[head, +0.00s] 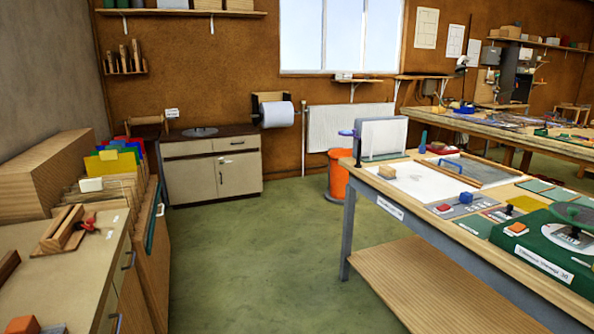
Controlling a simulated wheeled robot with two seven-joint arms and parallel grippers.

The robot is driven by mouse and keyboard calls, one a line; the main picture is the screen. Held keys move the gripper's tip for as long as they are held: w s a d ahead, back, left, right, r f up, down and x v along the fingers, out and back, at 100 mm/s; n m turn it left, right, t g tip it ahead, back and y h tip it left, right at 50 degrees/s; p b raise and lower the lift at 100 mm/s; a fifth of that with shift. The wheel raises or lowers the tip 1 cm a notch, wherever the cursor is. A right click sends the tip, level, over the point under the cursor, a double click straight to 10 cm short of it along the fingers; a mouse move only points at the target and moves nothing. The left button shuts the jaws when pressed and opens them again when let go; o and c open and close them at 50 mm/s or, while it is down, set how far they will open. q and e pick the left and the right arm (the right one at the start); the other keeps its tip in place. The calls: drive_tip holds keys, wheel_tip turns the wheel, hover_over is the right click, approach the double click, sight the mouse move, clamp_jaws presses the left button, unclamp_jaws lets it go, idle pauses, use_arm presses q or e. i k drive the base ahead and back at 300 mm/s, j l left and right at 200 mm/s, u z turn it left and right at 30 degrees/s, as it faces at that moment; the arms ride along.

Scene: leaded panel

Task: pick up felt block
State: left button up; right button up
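I cannot tell for sure which thing is the felt block. Several small blocks show on the workbench (349,180) at the right: a tan block (387,172) at its left edge, a blue block (466,197), a red-topped block (445,208) and an orange-topped block (516,228). At the bottom left, an orange block (21,325) and a grey block (56,329) are partly cut off by the picture's edge. Neither of my grippers is in view.
Open green floor (250,250) lies between the workbench and the left counter (90,270). An orange bin (338,178) stands behind the bench. A cabinet (213,168) stands at the back wall. A green machine base (545,250) occupies the bench's front right.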

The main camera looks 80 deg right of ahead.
sight(387, 173)
drive_tip(key=z, duration=3.3)
